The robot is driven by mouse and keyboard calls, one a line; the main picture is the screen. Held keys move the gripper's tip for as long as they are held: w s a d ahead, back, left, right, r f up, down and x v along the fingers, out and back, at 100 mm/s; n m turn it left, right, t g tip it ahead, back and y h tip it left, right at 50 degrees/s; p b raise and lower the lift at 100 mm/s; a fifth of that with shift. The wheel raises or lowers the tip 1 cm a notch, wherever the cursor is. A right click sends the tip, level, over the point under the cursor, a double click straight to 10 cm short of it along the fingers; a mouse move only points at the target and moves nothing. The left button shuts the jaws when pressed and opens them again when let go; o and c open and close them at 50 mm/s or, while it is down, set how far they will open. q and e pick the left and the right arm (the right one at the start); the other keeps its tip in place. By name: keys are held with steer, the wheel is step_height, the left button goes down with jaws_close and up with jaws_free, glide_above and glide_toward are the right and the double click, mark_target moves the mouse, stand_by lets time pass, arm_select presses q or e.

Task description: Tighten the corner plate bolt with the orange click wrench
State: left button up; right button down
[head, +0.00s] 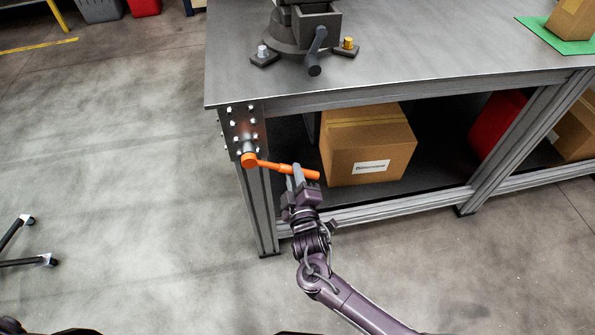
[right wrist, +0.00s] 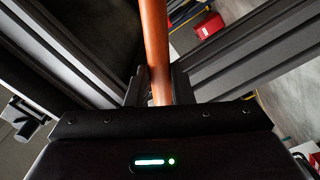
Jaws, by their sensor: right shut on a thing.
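The orange click wrench (head: 275,166) lies roughly level across the table's front left leg, its round head (head: 249,160) at the lower part of the corner plate (head: 243,125). The head covers whatever bolt is behind it, so I cannot tell how it is seated. Several other bolts show on the plate. My right gripper (head: 297,176) is shut on the wrench handle near its right end. The handle also shows in the right wrist view (right wrist: 155,45), running up from between the fingers (right wrist: 158,88). My left gripper is not in view.
The workbench top (head: 420,60) carries a vise (head: 300,25) and a green mat (head: 560,40) with a box. A cardboard box (head: 368,150) and a red bin (head: 497,122) stand on the lower shelf behind the wrench.

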steer(key=shift+m, duration=0.7)
steer(key=s+p, duration=0.2)
steer(key=s, duration=0.1)
steer(key=s+f+p, duration=0.1)
steer(key=s, duration=0.1)
steer(key=shift+s+d, duration=0.1)
steer(key=shift+d, duration=0.15)
